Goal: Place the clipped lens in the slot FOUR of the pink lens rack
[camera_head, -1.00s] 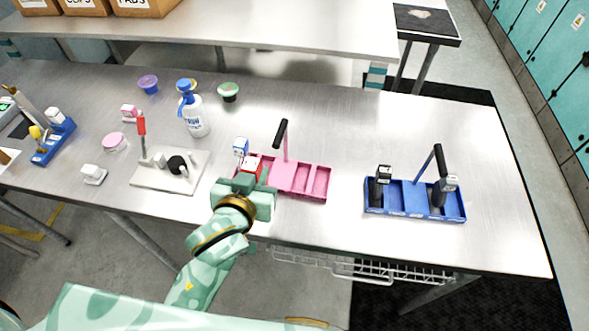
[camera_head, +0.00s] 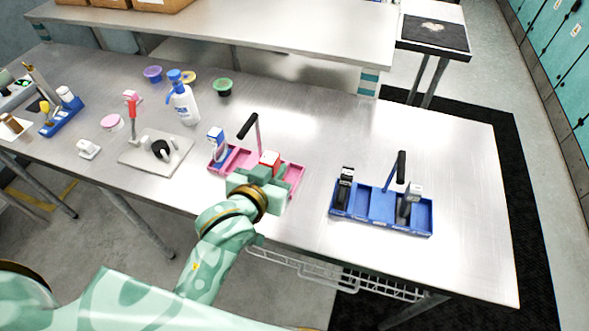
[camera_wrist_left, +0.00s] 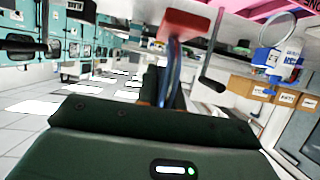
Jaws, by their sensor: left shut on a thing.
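The pink lens rack (camera_head: 240,158) stands on the steel table with a black-tipped handle (camera_head: 257,130) rising from it. The gripper hides several slots, and I cannot tell whether the lens is inside one. A blue-and-white clipped lens (camera_head: 216,139) stands in the rack's left end. My right gripper is not in view.
A blue rack (camera_head: 378,205) with dark clipped items and its own handle stands to the right. A white pump bottle (camera_head: 184,103), a grey fixture with a red handle (camera_head: 155,149) and small tubs are to the left. The table's right end is clear.

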